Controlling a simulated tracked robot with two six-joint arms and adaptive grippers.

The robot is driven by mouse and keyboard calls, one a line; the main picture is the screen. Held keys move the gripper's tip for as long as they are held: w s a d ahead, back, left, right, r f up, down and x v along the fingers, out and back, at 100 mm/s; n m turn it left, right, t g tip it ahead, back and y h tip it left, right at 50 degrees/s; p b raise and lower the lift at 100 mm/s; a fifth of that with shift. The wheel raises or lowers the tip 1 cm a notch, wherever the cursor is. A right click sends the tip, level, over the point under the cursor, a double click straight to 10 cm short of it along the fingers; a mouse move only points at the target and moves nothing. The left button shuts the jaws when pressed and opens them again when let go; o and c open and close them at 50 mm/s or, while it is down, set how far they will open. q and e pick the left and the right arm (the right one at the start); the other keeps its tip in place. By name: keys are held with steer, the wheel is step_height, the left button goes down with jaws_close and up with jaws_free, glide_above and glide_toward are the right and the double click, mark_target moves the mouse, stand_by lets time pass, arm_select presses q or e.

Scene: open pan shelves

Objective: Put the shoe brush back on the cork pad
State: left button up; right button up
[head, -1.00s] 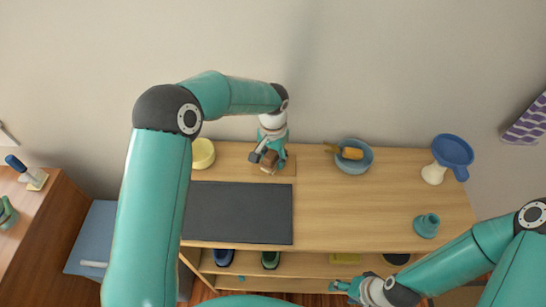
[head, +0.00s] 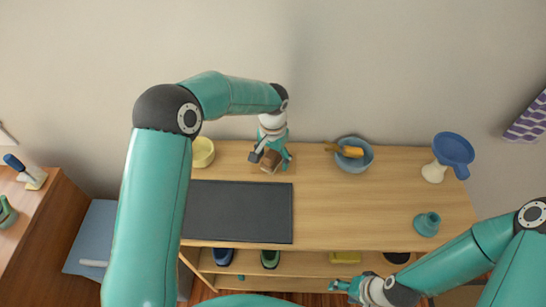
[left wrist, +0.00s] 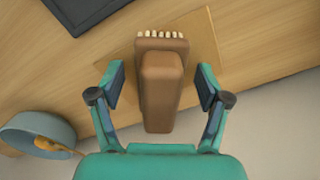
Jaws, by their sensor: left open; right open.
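The shoe brush (head: 271,161) is brown with a row of pale bristle tufts. In the left wrist view the brush (left wrist: 161,88) lies over the thin tan cork pad (left wrist: 205,45), apparently resting on it. In the head view the pad (head: 289,168) is mostly hidden by my gripper. My left gripper (head: 272,158) is open around the brush. In the left wrist view its fingers (left wrist: 160,85) stand on both sides of the brush, with gaps. My right gripper (head: 340,286) is open and empty, low in front of the shelf unit.
A dark mat (head: 238,212) lies in front of the pad. A yellow pot (head: 202,153) stands left of my left gripper. A blue-grey bowl (head: 363,162) with an orange-handled item stands right. A blue funnel-like piece (head: 453,149) and teal item (head: 427,224) are farther right. Mid-right top is clear.

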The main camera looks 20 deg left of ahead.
arm_select(q)
steer(key=shift+r, duration=0.15)
stand_by(0.4)
steer(key=shift+r+p, duration=2.45)
steer(key=shift+r, duration=1.4)
step_height(320, 180, up, 12)
steer(key=shift+f, duration=0.15)
